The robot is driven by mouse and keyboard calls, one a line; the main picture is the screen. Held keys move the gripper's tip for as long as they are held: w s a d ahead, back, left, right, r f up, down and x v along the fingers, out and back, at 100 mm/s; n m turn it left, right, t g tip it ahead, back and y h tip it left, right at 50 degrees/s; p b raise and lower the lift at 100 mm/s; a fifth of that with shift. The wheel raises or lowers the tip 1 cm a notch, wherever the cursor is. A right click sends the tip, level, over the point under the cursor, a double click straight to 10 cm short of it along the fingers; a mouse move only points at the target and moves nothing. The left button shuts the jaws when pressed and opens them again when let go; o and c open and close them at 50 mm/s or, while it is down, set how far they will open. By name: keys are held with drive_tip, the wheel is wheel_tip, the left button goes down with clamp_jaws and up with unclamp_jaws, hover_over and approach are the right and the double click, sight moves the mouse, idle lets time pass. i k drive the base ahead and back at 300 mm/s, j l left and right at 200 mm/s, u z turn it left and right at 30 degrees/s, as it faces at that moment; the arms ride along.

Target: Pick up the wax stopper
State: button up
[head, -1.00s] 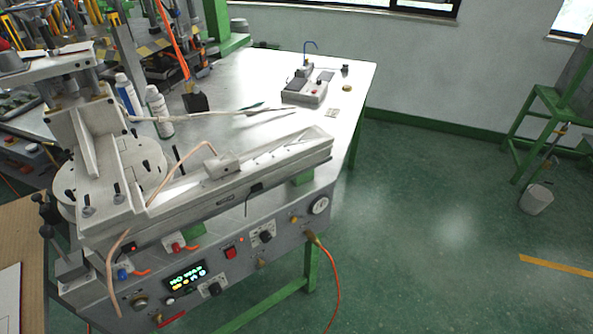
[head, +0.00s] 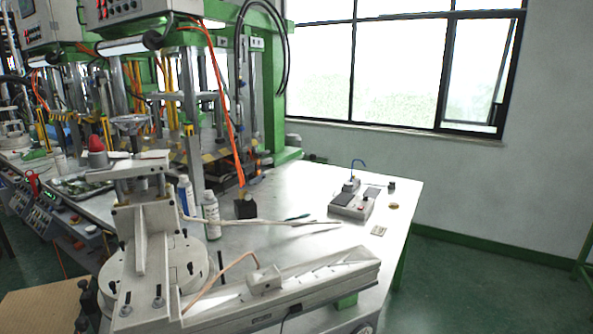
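I cannot tell for sure which thing is the wax stopper. Small loose pieces lie at the right end of the white table (head: 300,186) in the head view: a dark short cylinder (head: 391,186), a flat brass-coloured disc (head: 393,206) and a small pale square piece (head: 379,230). The wax machine (head: 320,275), with a long pale trough and round base, fills the front. My gripper is not in view.
A white bottle (head: 211,215), a blue-labelled bottle (head: 185,195) and a black block (head: 245,208) stand behind the machine. A long pale rod (head: 270,222) lies across the table. Green-framed presses (head: 270,90) rise at the left back. Green floor (head: 470,285) is clear at right.

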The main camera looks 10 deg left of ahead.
sight(95, 146)
drive_tip(key=i+l+u, duration=0.2)
drive_tip(key=i+l, duration=0.55)
drive_tip(key=i+l+u, duration=0.15)
drive_tip(key=i+l, duration=0.65)
drive_tip(key=l+u, duration=0.15)
drive_tip(key=u, duration=2.9)
